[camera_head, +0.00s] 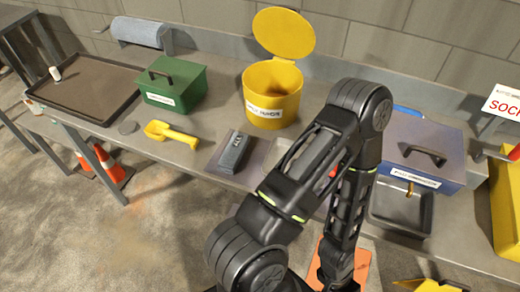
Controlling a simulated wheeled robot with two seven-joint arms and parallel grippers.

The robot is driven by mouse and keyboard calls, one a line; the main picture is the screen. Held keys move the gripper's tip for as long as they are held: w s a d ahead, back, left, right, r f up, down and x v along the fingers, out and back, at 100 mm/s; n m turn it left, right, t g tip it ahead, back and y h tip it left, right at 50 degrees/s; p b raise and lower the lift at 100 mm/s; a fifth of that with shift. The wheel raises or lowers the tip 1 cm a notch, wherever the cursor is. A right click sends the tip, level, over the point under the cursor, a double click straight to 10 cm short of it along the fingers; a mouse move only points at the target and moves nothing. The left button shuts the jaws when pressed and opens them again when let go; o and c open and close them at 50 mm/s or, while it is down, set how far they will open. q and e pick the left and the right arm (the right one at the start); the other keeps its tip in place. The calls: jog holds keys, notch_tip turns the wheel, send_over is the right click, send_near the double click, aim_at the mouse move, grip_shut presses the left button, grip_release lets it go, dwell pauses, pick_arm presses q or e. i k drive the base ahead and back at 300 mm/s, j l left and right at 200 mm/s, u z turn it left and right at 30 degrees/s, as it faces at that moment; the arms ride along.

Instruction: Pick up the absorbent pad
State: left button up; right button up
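I cannot single out an absorbent pad for certain. A grey-blue roll (141,31) of sheet material lies at the back left of the bench. A flat dark grey mat (256,164) lies at the middle front of the bench, partly behind my arm. A small grey block (234,149) with a label rests on that mat. One of my arms rises from the bottom centre, bends at the top and runs down again, hiding part of the bench. Neither gripper shows clearly in this view.
On the bench (205,150) stand a black tray (88,110), green box (173,85), yellow scoop (172,133), open yellow bin (272,98), blue-grey box (420,150) and dark bin (402,212). A traffic cone (113,168) is below. The floor at lower left is clear.

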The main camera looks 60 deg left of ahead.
aim_at(229, 164)
jog(key=k+j, duration=1.2)
jog(key=j, duration=0.1)
